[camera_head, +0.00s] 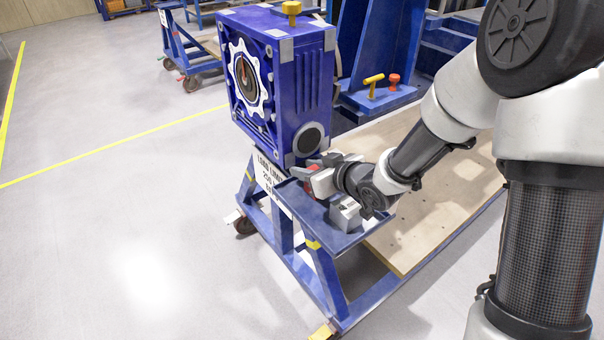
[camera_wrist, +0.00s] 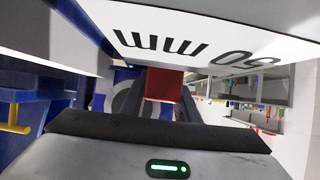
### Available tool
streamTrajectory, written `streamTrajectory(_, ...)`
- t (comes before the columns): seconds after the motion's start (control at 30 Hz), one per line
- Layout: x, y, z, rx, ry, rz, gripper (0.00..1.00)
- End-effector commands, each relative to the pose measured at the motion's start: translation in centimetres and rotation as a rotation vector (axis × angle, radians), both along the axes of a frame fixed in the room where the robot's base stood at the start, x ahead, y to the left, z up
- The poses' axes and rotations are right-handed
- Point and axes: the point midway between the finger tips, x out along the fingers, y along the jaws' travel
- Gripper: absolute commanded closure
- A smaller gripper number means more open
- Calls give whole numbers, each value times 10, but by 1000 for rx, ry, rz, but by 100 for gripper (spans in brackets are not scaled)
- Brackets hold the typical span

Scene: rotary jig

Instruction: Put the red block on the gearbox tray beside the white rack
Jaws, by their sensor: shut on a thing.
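The red block (camera_wrist: 164,84) sits between the dark fingers of my gripper (camera_wrist: 160,98) in the wrist view, and the gripper is shut on it. In the head view my gripper (camera_head: 318,178) is over the far part of the blue tray (camera_head: 308,208), close to the foot of the blue gearbox (camera_head: 313,98). Only a little red shows there, and whether the block touches the tray cannot be told. A white panel marked "50 mm" (camera_wrist: 210,28), upside down, fills the top of the wrist view; whether it belongs to the white rack is unclear.
A grey block with a label (camera_head: 346,214) stands on the tray, just below my wrist. A wooden board (camera_head: 425,215) lies on the cart to the right. A blue fixture with a yellow handle (camera_head: 374,80) and a red knob (camera_head: 393,80) stands behind. Floor at left is clear.

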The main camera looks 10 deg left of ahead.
Motion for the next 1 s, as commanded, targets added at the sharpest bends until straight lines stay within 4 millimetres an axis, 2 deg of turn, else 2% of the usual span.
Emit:
streamTrajectory(0.17,-1,-1,-2,-5,7,-1,100)
streamTrajectory(0.2,-2,-2,-3,-6,9,-1,65)
streamTrajectory(0.27,-2,-2,-3,-6,9,-1,55)
streamTrajectory(0.3,-2,-1,-3,-6,9,-1,53)
streamTrajectory(0.67,-4,-5,3,-4,6,-2,53)
streamTrajectory(1.0,-42,-49,37,-5,5,-4,53)
